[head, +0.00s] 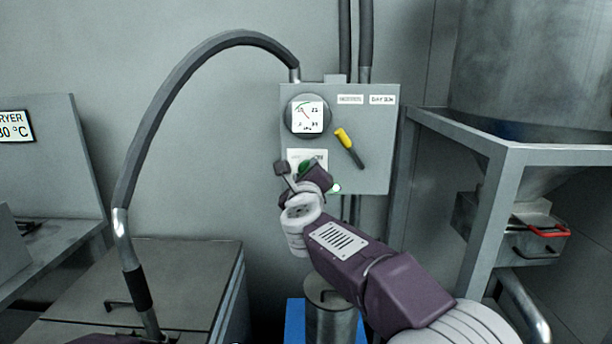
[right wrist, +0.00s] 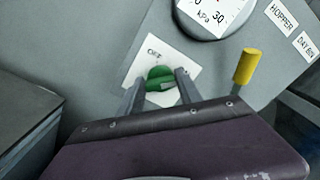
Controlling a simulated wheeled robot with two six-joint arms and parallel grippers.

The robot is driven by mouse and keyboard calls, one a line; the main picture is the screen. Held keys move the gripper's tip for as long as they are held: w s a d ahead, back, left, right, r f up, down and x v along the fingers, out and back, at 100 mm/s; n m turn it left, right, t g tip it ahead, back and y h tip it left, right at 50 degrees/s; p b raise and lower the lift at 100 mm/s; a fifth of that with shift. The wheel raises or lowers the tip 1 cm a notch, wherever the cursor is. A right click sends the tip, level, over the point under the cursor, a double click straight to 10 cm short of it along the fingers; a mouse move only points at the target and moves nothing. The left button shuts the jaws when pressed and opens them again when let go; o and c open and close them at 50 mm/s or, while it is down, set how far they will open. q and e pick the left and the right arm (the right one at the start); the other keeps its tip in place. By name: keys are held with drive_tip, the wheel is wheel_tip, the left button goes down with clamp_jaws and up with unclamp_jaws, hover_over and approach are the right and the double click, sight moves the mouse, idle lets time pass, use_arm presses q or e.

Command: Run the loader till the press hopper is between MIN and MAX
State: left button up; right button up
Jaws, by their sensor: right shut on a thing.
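A grey loader panel (head: 375,172) hangs on the wall, with labels reading HOPPER (right wrist: 283,17) and DAY BIN (right wrist: 307,46). Its green knob (head: 305,165) sits on a white plate; the knob also shows in the right wrist view (right wrist: 158,75), beside the letters OFF. My right gripper (head: 300,172) is shut on the green knob, one finger on each side. A lever (head: 350,147) slants on the panel, its yellow end up and left toward the HOPPER label. A round kPa gauge (head: 307,115) sits above the knob. No MIN or MAX marks show. My left gripper is out of view.
A large metal vessel (head: 540,70) stands in a grey frame at right, with a red-handled slide (head: 541,231) below. A dark hose (head: 170,92) arches from the panel to a lidded grey box (head: 180,262) at left. A metal cylinder (head: 328,318) stands below the panel.

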idle(0.4)
drive_tip(key=o, duration=1.4)
drive_tip(key=shift+c, duration=0.2)
drive_tip(key=shift+s, duration=0.1)
drive_tip(key=s+b, duration=0.1)
drive_tip(key=s, duration=0.8)
